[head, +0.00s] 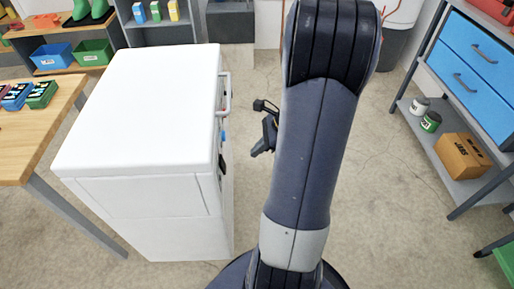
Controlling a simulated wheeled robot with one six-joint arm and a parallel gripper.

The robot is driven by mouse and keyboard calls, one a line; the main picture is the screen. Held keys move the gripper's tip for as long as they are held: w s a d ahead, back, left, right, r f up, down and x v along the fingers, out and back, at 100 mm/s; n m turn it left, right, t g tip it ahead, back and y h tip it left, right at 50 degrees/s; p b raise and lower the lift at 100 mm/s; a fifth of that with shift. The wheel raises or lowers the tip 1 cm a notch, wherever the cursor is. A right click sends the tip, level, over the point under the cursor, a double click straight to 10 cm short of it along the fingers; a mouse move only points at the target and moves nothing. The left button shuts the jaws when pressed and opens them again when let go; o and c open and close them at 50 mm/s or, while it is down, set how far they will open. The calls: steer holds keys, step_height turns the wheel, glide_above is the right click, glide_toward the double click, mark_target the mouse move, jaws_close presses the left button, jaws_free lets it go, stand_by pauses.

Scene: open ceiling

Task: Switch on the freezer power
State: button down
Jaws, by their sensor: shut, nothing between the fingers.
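The white freezer (140,110) stands left of centre, with its flat lid on top and its front facing right. A grey handle (226,96) sticks out from that front. A small blue part (223,136) and a dark part (222,166) show edge-on below the handle. I cannot tell which of them is the power switch, or its position. My gripper (261,145) is shut and empty, apart from the freezer, to the right of its front. My own arm partly hides it.
A wooden table (50,120) with several small boxes stands close left of the freezer. Shelves with bins (52,57) line the back. A rack with blue drawers (470,60), cans and a cardboard box (461,155) stands right. The floor (385,190) between is clear.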

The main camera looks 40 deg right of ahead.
mark_target(225, 168)
steer(key=w+a+f+b, duration=0.2)
steer(key=w+a+f, duration=0.2)
steer(key=a+f, duration=0.2)
steer(key=shift+w+a, duration=0.15)
stand_by(0.3)
steer(key=shift+w+a+f+y+b, duration=0.1)
steer(key=shift+a+y+b, duration=0.1)
steer(key=shift+y+b, duration=0.3)
